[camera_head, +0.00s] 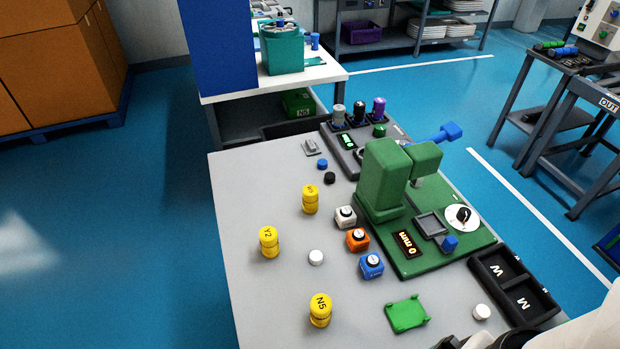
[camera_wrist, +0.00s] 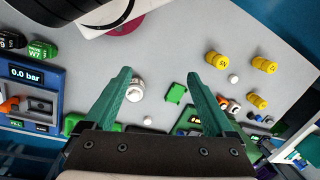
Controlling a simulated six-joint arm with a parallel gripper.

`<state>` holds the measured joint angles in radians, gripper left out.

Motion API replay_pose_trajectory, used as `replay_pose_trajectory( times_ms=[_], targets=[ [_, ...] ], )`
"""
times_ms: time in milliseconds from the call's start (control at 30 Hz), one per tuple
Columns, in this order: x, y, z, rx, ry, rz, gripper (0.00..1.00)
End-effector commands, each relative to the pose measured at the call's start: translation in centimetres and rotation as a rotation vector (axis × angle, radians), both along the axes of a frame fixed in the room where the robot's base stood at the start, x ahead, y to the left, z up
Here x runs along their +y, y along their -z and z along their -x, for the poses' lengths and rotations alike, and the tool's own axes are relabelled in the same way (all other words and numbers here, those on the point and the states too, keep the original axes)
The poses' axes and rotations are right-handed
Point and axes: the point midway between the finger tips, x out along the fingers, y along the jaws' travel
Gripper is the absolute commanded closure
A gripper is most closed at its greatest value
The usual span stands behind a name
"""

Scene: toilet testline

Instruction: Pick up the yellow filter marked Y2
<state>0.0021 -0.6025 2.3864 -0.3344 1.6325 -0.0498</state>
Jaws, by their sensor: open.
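The yellow filter marked Y2 (camera_head: 269,242) stands upright on the grey table, near its left edge in the head view. In the wrist view it appears to be the far right yellow filter (camera_wrist: 264,65), though its mark is too small to read there. My gripper (camera_wrist: 159,75) is open, with green fingers wide apart and nothing between the tips. It is well away from the Y2 filter, which lies to the right of the fingers in the wrist view.
Yellow filter N5 (camera_head: 320,310) and another yellow filter (camera_head: 310,199) stand nearby. A white cap (camera_head: 316,257) and white, orange and blue (camera_head: 371,266) cubes lie right of Y2. A green press (camera_head: 385,180) rises behind them. The table left of Y2 is clear.

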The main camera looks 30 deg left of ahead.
Motion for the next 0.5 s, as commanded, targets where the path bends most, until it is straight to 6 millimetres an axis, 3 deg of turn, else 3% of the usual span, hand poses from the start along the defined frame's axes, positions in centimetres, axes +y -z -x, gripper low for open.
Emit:
replay_pose_trajectory(
  times_ms=[133, 267, 367, 467, 500],
  targets=[
    [-0.3, 1.1, -5.3, -0.129, -0.145, 0.093, 0.11],
    [1.0, 1.5, -11.0, -0.286, -0.29, 0.157, 0.11],
    [3.7, 1.7, -15.9, -0.437, -0.425, 0.188, 0.11],
    [8.7, 1.7, -20.8, -0.624, -0.586, 0.185, 0.11],
    [11.5, 1.6, -22.5, -0.709, -0.657, 0.17, 0.11]
  ],
)
